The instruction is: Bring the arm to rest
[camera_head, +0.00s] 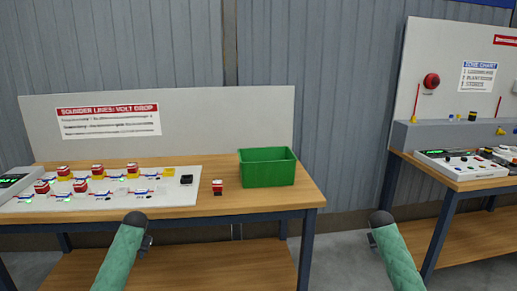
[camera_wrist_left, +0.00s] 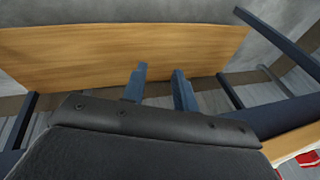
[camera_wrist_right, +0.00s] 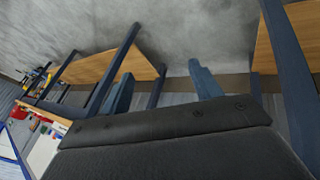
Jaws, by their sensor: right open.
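My left arm comes up from the bottom of the head view in a green sleeve, and its dark end, the left gripper (camera_head: 139,222), is in front of the left bench. In the left wrist view the left gripper's two fingers (camera_wrist_left: 160,68) stand a little apart with nothing between them. My right arm also has a green sleeve, and the right gripper (camera_head: 377,224) is in front of the gap between the benches. In the right wrist view the right gripper's fingers (camera_wrist_right: 160,68) are wide apart and empty. Both grippers are clear of the benches' tops.
The left bench (camera_head: 232,201) carries a green bin (camera_head: 268,168), a small red and white piece (camera_head: 217,187), a black block (camera_head: 186,180) and a white board (camera_head: 117,203) with several red-topped parts. Another bench (camera_head: 470,185) with a white panel (camera_head: 457,160) stands right. Open floor lies between them.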

